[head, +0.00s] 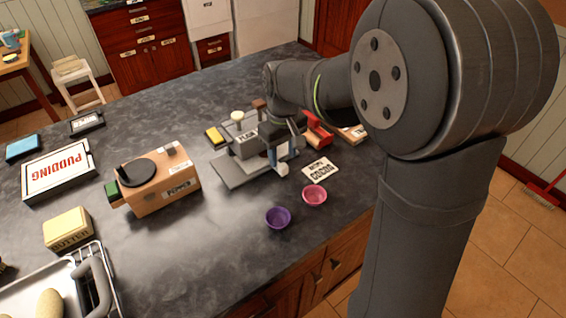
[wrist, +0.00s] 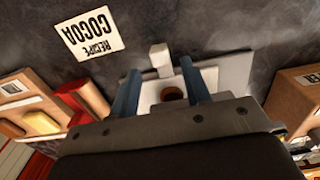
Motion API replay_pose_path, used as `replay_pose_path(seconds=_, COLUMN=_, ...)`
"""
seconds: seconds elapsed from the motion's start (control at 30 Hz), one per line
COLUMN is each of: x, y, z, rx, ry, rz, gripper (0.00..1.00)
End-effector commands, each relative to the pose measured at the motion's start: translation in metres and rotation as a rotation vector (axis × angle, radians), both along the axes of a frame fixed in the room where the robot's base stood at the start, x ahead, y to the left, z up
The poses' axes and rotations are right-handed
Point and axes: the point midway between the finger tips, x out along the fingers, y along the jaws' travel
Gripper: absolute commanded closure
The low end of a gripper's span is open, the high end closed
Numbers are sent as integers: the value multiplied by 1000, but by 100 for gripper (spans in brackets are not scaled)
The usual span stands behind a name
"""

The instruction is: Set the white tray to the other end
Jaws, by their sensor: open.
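A grey appliance (head: 243,138) stands on a flat grey base (head: 233,176) in the middle of the counter. In the wrist view a pale tray-like piece (wrist: 233,74), which may be the white tray, lies below my gripper. A white upright tab (wrist: 160,58) rises at its edge; a white piece also shows in the head view (head: 283,169). My gripper (wrist: 161,88) is open, its two blue fingers spread either side of the tab and a brown round spot (wrist: 172,94). It also shows beside the appliance in the head view (head: 281,156). Contact cannot be told.
A cocoa recipe card (head: 320,168), a pink bowl (head: 314,195) and a purple bowl (head: 278,217) lie near the front edge. A red object (head: 318,133) is behind my gripper. A brown box-like appliance (head: 165,187) stands left. The counter's front middle is clear.

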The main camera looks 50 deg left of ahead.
Motion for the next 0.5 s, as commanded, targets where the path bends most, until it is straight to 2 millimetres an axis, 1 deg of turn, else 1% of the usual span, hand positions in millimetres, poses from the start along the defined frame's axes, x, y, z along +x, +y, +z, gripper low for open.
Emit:
replay_pose_path(seconds=0.03, x=0, y=-1, z=-9, rx=-3, ry=1, rz=0, gripper=56)
replay_pose_path(seconds=0.1, x=0, y=-1, z=-21, rx=-3, ry=1, rz=0, gripper=56)
replay_pose_path(seconds=0.2, x=0, y=0, z=-31, rx=-1, ry=1, rz=0, gripper=56)
replay_pose_path(seconds=0.33, x=0, y=0, z=-39, rx=0, ry=0, rz=-1, gripper=56)
replay_pose_path(seconds=0.5, x=0, y=0, z=-41, rx=0, ry=0, rz=-1, gripper=56)
